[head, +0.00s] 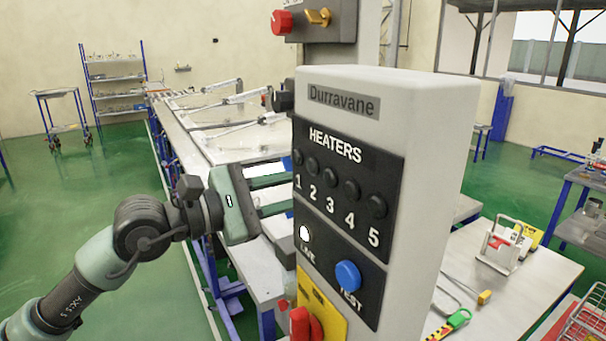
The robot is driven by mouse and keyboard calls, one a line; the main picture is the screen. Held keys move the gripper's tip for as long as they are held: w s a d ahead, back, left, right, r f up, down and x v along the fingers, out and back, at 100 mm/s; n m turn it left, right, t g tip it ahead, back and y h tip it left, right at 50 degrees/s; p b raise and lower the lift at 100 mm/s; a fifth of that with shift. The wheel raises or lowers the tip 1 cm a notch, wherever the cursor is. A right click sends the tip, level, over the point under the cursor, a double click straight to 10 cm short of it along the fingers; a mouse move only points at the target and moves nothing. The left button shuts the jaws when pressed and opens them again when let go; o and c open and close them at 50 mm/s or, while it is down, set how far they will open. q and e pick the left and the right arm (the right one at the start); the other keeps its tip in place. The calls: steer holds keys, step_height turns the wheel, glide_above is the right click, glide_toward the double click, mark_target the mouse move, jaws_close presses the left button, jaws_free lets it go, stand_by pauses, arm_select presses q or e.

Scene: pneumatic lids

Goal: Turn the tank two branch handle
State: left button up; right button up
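I cannot pick out a handle marked as the tank two branch handle. My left gripper (282,187) reaches in from the left over the long bench. Its two fingers are spread apart, and their tips end at the left edge of the heater control box (425,200), which may hide part of them. No object shows between the fingers. A yellow handle (318,17) and a red knob (281,22) sit on a grey box at the top. A red handle (304,324) stands before a yellow plate at the bottom edge. My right gripper is not in view.
The control box fills the centre right, with a blue TEST button (347,275). The long bench (180,150) carries several pale arms. A right-hand table (500,300) holds a padlock-like device and tools. Green floor (90,220) is clear at left.

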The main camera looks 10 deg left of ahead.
arm_select(q)
steer(key=shift+x, duration=0.75)
jaws_close()
